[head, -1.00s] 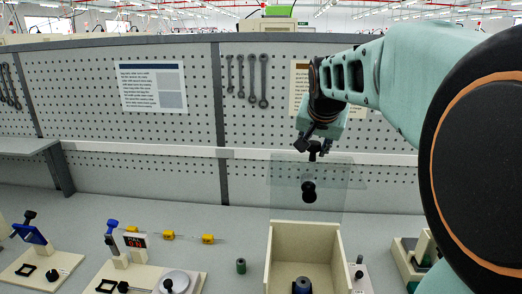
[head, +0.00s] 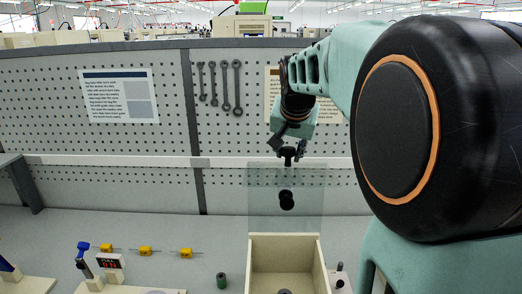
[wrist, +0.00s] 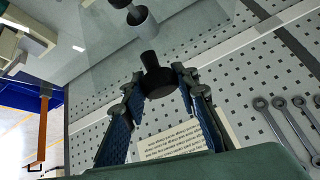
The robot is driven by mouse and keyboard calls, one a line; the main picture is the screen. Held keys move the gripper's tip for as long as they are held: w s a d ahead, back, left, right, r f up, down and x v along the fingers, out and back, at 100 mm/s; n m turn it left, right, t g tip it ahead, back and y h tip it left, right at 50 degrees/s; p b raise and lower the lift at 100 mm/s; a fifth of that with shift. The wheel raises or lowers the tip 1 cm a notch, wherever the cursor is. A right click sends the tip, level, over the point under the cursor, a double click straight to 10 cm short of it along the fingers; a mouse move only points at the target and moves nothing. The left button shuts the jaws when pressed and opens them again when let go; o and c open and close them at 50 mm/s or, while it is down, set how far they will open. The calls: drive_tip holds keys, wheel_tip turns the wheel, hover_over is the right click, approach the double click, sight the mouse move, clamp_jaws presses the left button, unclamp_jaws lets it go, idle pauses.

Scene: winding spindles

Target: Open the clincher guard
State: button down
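The clincher guard (head: 265,215) is a clear panel standing upright above the back of an open cream box (head: 320,262) in the head view. A black knob (head: 286,200) sticks out of the panel. My gripper (head: 289,155) is near the panel's top edge, above the knob in that picture. In the wrist view my gripper (wrist: 163,78) has its two fingers spread, with a black knob (wrist: 158,82) lying between them in the picture. Gaps show on both sides, so it looks ungripped. I cannot tell how far in depth the fingers are from it.
A pegboard wall (head: 225,130) with hanging wrenches (head: 225,88) stands behind the bench. A small green cylinder (head: 222,281) stands left of the box. Several yellow blocks (head: 145,251) and a small display stand (head: 110,264) are further left. Bench between them is clear.

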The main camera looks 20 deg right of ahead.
drive_tip(key=c, duration=1.8)
unclamp_jaws()
drive_tip(key=shift+w+r, duration=0.25)
drive_tip(key=shift+r, duration=0.2)
drive_tip(key=shift+o, duration=1.1)
drive_tip(key=shift+a+f, duration=0.1)
drive_tip(key=shift+o, duration=0.2)
drive_tip(key=shift+s+f, duration=0.1)
drive_tip(key=v, duration=0.7)
drive_tip(key=shift+s, duration=0.2)
drive_tip(key=shift+w, duration=0.1)
